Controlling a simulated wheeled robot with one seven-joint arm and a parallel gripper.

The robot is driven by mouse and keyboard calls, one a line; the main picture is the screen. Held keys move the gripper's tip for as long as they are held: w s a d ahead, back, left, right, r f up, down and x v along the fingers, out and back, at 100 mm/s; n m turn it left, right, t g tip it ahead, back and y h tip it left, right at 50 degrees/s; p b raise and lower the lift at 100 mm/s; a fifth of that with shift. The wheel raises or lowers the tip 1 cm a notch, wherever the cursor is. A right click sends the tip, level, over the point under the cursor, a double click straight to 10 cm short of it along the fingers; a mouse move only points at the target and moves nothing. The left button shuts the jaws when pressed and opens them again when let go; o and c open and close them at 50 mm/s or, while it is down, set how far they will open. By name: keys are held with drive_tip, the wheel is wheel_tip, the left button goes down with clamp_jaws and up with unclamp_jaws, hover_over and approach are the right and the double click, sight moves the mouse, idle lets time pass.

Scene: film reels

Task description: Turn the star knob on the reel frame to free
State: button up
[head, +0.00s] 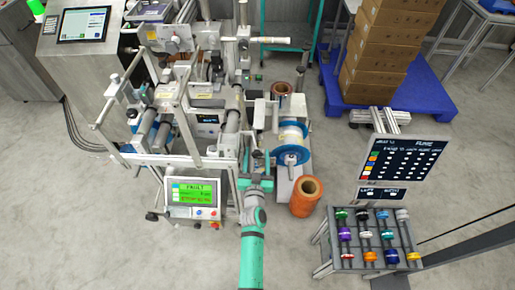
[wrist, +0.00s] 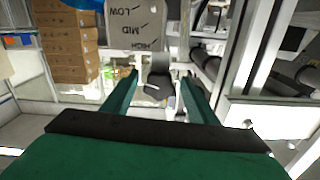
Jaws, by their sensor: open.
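In the wrist view a dark grey knob (wrist: 158,88) with lobed edges shows between the fingers of my gripper (wrist: 159,80). The fingers are apart, one on each side of the knob; I cannot tell whether either touches it. Behind it is a pale plate (wrist: 138,28) with upside-down words LOW, MID and HIGH and tick lines. No word "free" is readable. In the head view my green gripper (head: 259,168) is at the front of the reel frame (head: 230,140), left of a blue-flanged reel (head: 290,155).
A screen panel reading FAULT (head: 195,190) stands left of my arm. An orange roll (head: 306,195) stands close to its right. A rack of coloured parts (head: 370,260) is at the lower right. Boxes (head: 385,50) sit on a blue pallet behind.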

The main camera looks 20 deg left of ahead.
drive_tip(key=shift+x, duration=1.8)
drive_tip(key=shift+c, duration=0.3)
drive_tip(key=c, duration=1)
